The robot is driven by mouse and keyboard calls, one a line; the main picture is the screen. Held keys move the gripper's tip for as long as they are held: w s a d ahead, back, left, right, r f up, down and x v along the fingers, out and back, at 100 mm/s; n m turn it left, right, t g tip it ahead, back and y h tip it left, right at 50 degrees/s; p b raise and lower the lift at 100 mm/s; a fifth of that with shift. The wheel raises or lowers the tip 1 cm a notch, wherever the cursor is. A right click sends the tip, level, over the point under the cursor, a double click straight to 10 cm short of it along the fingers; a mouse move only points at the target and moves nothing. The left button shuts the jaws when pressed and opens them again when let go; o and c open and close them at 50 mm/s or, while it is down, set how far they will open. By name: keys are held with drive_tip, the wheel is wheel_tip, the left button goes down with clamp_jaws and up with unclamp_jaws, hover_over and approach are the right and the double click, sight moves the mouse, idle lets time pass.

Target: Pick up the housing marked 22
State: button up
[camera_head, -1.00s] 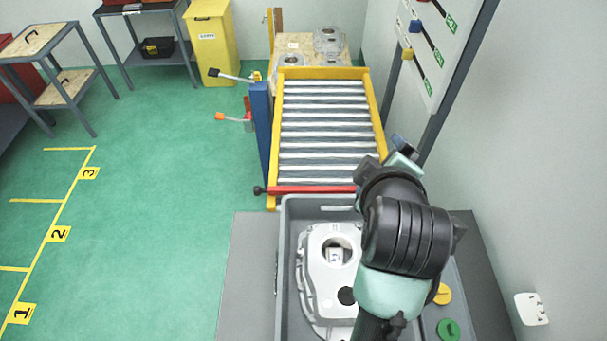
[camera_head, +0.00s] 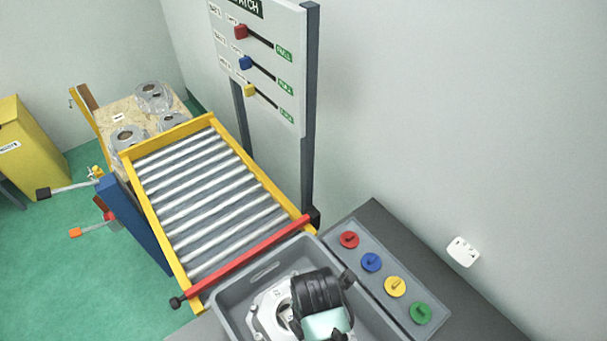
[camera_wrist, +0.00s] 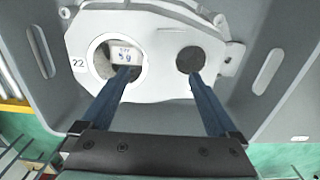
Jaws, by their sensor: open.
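The housing (camera_wrist: 160,50) is a pale grey casting with a "22" label at its left edge in the wrist view. It has a large round opening on the left, with a small white tag showing inside, and a dark round spot on the right. It lies in a grey bin (camera_wrist: 266,72). In the head view the housing (camera_head: 268,308) is partly hidden by my arm. My gripper (camera_wrist: 161,74) is open and empty, one fingertip over the large opening's right side, the other at the dark spot. I cannot tell whether they touch.
A roller conveyor (camera_head: 215,190) with a red bar (camera_head: 245,262) across its near end adjoins the bin (camera_head: 222,300). Several castings (camera_head: 152,95) lie beyond it. A strip of coloured knobs (camera_head: 371,262) lies right of the bin. A slider board (camera_head: 255,65) stands behind.

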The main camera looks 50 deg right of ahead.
drive_tip(key=shift+f+p, duration=0.65)
drive_tip(key=shift+f, duration=2.2)
clamp_jaws()
drive_tip(key=shift+w+d+r, duration=0.1)
drive_tip(key=shift+w+r, duration=0.05)
drive_tip(key=shift+w, duration=0.05)
